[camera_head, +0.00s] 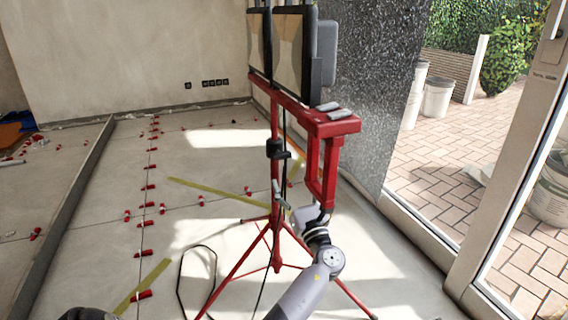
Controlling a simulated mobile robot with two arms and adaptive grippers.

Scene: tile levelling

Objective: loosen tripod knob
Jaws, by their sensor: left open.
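A red tripod stand (276,240) stands on the tiled floor with its legs spread and carries a red crossbar (305,112) with work lights. A black clamp or knob (277,149) sits on its upright pole. A small grey lever-like part (279,194) shows lower on the pole. My right gripper is not in view.
Two work lights (294,50) top the stand. A dark cable (182,285) loops on the floor left of the legs. Red levelling clips (142,253) dot the tile joints. A low grey edge (75,200) crosses the left side. Glass doors frame the right, with buckets (437,97) outside.

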